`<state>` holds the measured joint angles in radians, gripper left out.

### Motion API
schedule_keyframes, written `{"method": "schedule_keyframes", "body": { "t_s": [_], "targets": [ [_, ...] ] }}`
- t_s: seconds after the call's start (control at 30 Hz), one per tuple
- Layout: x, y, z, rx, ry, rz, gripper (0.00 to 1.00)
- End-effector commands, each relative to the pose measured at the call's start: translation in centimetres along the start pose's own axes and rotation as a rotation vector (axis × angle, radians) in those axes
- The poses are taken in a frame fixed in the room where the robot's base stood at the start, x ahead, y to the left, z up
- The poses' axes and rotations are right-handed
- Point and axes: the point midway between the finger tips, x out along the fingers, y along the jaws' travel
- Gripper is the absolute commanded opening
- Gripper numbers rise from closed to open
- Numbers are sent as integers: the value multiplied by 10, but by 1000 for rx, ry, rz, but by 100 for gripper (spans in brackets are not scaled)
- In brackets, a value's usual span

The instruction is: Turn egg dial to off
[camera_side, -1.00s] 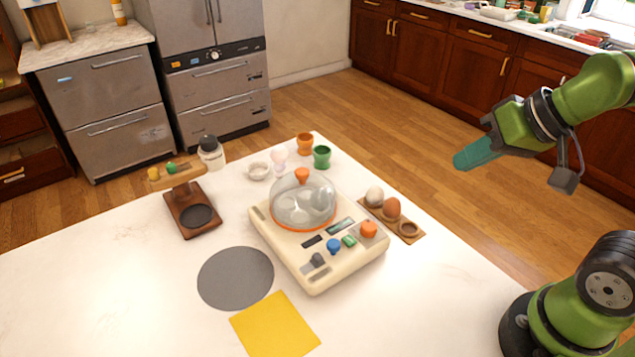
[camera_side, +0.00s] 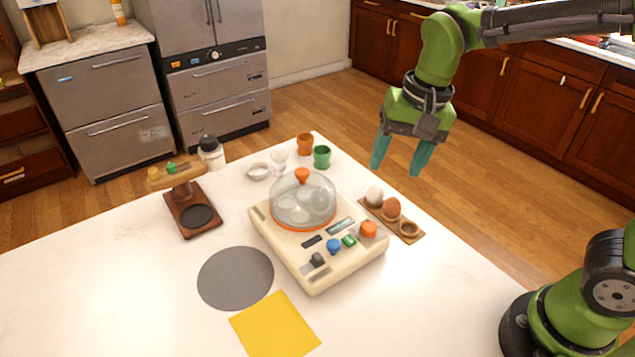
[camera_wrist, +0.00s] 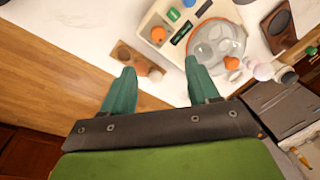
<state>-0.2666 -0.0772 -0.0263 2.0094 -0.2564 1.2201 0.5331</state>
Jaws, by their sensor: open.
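The cream egg cooker (camera_side: 318,283) stands on the white counter under a clear dome lid (camera_side: 303,203) with an orange knob. Its panel carries an orange dial (camera_side: 368,229), a blue knob (camera_side: 333,246), a green button (camera_side: 349,241) and a dark grey knob (camera_side: 317,260). I cannot tell the dial's setting. The orange dial also shows in the wrist view (camera_wrist: 158,34), beyond my fingers. My gripper (camera_side: 399,168) is open and empty, pointing down, well above and behind the cooker's right side. In the wrist view my gripper's two teal fingers (camera_wrist: 160,67) are spread apart.
A wooden tray (camera_side: 411,238) with a white and a brown egg sits right of the cooker. Orange and green cups (camera_side: 322,157) stand behind it. A brown wooden stand (camera_side: 183,224) is at left. A grey disc (camera_side: 236,278) and yellow cloth (camera_side: 274,325) lie in front.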

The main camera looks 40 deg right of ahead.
Motion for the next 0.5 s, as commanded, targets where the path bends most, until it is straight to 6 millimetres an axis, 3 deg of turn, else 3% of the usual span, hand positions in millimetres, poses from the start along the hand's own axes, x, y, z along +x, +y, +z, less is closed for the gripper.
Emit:
{"method": "schedule_keyframes", "body": {
  "t_s": [0.1, 0.23, 0.37, 0.5],
  "targets": [
    [13, -26, -10, 259, -21, 124, 60],
    [4, -33, -19, 503, 4, 171, 60],
    [0, -29, -17, 622, 10, 191, 60],
    [9, -27, -16, 645, 9, 194, 60]
  ]
}}
